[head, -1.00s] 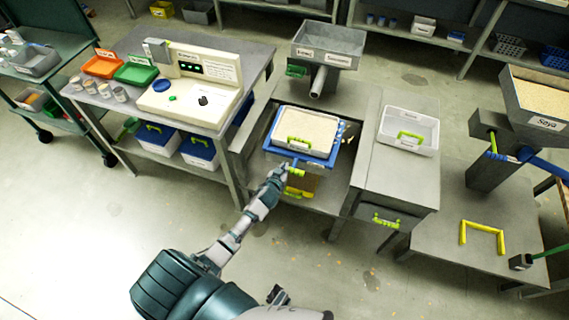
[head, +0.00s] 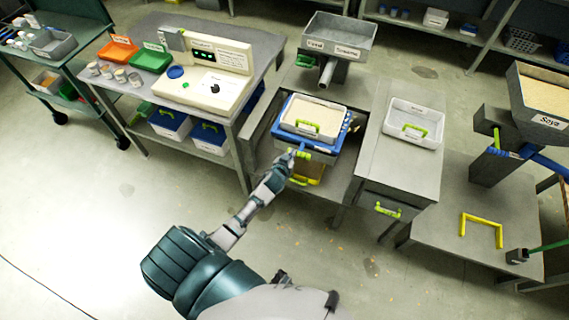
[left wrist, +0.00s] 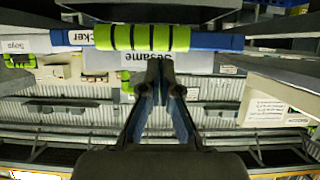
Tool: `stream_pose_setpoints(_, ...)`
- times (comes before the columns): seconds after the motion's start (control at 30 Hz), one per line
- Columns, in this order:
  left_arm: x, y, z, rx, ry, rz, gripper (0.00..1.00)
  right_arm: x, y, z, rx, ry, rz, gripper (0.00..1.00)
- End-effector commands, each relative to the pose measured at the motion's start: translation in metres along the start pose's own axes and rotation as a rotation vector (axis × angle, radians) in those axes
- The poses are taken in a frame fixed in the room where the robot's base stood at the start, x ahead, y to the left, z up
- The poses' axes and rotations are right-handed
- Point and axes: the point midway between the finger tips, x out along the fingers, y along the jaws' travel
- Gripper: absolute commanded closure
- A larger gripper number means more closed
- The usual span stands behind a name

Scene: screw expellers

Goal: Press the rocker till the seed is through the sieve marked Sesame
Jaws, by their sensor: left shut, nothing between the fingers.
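The sieve (head: 324,133) is a pale tray of cream seed (head: 316,116) with a green handle, set in a blue frame on the grey bench. The rocker (head: 303,154) is a blue bar with a green grip at the frame's front. It crosses the top of the left wrist view (left wrist: 150,38), its label partly hidden. A "Sesame" label (left wrist: 139,57) shows just behind it. My left gripper (head: 289,158) is at the rocker; in the wrist view its fingers (left wrist: 166,68) are shut and empty, just below the green grip. I cannot tell whether they touch it. My right gripper is out of view.
A grey hopper (head: 338,42) with a spout stands behind the sieve. A white tray (head: 413,122) sits to the right. A yellow handle (head: 304,180) is below the rocker. A control bench (head: 205,88) stands left, a Soya hopper (head: 540,105) far right.

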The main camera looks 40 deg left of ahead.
Motion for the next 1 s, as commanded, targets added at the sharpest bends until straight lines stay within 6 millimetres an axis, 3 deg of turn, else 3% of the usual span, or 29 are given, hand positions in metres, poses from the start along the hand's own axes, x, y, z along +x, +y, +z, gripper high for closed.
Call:
stream_pose_setpoints(0.2, -0.048, -0.002, 0.003, -0.002, 0.003, 0.000, 1.00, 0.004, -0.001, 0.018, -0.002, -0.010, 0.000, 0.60)
stream_pose_setpoints(0.4, -0.071, -0.001, 0.004, -0.001, 0.007, -0.001, 1.00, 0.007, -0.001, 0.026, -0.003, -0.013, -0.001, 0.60)
stream_pose_setpoints(1.0, -0.075, -0.001, 0.004, 0.001, 0.009, -0.002, 1.00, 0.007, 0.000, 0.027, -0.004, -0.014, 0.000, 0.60)
